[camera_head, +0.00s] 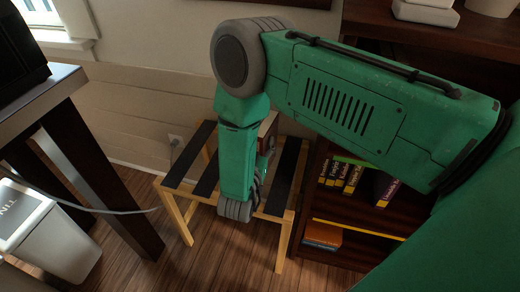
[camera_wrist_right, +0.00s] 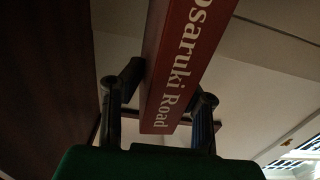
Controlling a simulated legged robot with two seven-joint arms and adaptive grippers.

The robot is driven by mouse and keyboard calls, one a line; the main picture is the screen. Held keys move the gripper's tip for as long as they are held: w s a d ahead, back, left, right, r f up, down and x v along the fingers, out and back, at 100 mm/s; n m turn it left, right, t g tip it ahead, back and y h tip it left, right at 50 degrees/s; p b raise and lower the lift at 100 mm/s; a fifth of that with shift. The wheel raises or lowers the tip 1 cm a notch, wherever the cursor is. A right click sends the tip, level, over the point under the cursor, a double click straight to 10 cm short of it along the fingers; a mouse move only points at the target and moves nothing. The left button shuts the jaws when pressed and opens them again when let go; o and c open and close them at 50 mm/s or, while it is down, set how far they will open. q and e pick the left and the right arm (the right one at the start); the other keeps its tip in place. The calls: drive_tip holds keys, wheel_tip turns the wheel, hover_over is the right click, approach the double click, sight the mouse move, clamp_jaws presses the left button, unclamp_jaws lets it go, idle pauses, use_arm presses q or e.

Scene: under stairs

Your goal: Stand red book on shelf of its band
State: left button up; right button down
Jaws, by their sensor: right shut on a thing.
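The red book (camera_wrist_right: 185,62) with white lettering ending in "Road" is between the two fingers of my right gripper (camera_wrist_right: 168,92) in the right wrist view. The gripper is shut on it. In the head view my right gripper (camera_head: 264,172) is mostly hidden behind my green forearm, above the wooden rack. Only a small part of the held book (camera_head: 268,126) shows there. The dark bookshelf (camera_head: 385,218) stands to the right, with a green band (camera_head: 350,160) on an upper edge and a yellow band (camera_head: 360,229) on a lower one. My left gripper is out of view.
Several upright books (camera_head: 342,175) and a purple book (camera_head: 388,190) stand in the bookshelf. An orange book (camera_head: 323,234) lies on the lower level. The slatted wooden rack (camera_head: 187,165) stands left of the shelf. A table (camera_head: 60,90) and a white bin (camera_head: 45,235) are at left.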

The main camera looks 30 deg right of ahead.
drive_tip(key=shift+d+r, duration=0.25)
drive_tip(key=shift+r, duration=0.1)
drive_tip(key=r+p, duration=0.1)
drive_tip(key=r, duration=0.2)
drive_tip(key=a+r+p, duration=0.1)
drive_tip(key=r, duration=0.2)
drive_tip(key=r+p, duration=0.1)
drive_tip(key=r, duration=0.2)
drive_tip(key=shift+a, duration=0.15)
drive_tip(key=shift+d+r, duration=0.2)
drive_tip(key=shift+d, duration=0.1)
drive_tip(key=shift+w+d+r, duration=0.1)
drive_tip(key=shift+w+r, duration=0.1)
drive_tip(key=w+a+r+n+t+y+p, duration=0.1)
drive_tip(key=a+r+n+t+y, duration=0.3)
drive_tip(key=r+y, duration=0.35)
drive_tip(key=w+a+r+n+t+y+p, duration=0.1)
drive_tip(key=a+r+n+t+y, duration=0.1)
drive_tip(key=a+r+n+y, duration=0.55)
drive_tip(key=s+d+f, duration=0.1)
drive_tip(key=s+f, duration=0.2)
drive_tip(key=f, duration=0.2)
drive_tip(key=s+d+f+m+h, duration=0.1)
drive_tip(key=s+f, duration=0.2)
drive_tip(key=f, duration=0.3)
drive_tip(key=shift+d+f, duration=0.25)
drive_tip(key=shift+d, duration=0.05)
drive_tip(key=shift+m, duration=0.25)
